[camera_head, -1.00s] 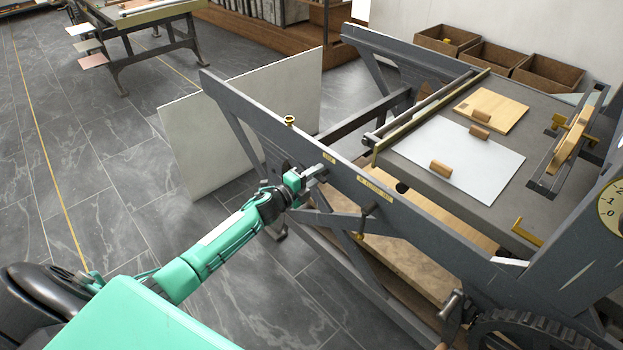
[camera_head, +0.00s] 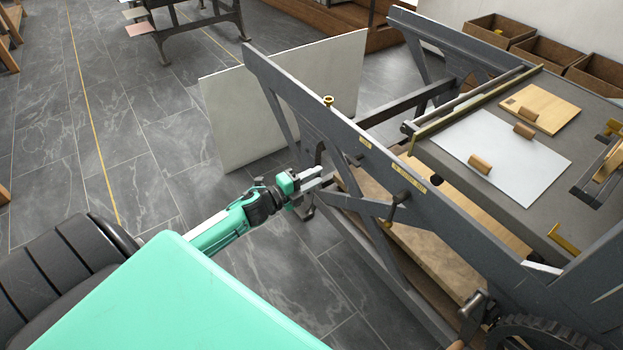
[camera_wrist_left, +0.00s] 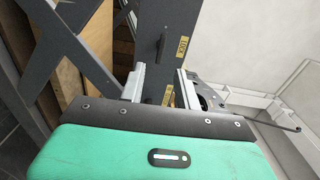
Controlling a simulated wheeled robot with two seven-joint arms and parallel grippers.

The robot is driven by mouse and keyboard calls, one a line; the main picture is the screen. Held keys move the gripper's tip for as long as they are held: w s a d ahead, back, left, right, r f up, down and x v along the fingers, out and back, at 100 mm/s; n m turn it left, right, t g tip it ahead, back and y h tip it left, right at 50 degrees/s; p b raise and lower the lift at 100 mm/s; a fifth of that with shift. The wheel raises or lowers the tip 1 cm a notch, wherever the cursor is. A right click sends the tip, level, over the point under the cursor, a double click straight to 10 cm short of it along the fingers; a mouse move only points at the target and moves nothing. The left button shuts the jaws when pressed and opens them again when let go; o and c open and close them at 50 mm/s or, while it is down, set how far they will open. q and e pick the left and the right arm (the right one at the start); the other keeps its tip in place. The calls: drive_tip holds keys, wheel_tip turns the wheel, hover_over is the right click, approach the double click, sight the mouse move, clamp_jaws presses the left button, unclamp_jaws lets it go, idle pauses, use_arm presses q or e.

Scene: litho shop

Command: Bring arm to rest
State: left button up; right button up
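My left arm reaches in from the lower left in the head view. Its gripper (camera_head: 322,179) is beside the near side rail (camera_head: 400,180) of the dark grey press, low and left of the rail's first yellow label. In the left wrist view the two pale fingers of the left gripper (camera_wrist_left: 161,78) stand apart with a gap between them. The dark rail with yellow labels (camera_wrist_left: 181,48) shows beyond and between the fingers. I see nothing clearly held, and I cannot tell whether a finger touches the press. My right gripper is not in view.
The press bed carries a pale plate (camera_head: 500,155) and a wooden board (camera_head: 540,107). A brass knob (camera_head: 328,100) tops the rail. A pale panel (camera_head: 225,120) leans behind the gripper. Open tiled floor (camera_head: 130,150) lies to the left.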

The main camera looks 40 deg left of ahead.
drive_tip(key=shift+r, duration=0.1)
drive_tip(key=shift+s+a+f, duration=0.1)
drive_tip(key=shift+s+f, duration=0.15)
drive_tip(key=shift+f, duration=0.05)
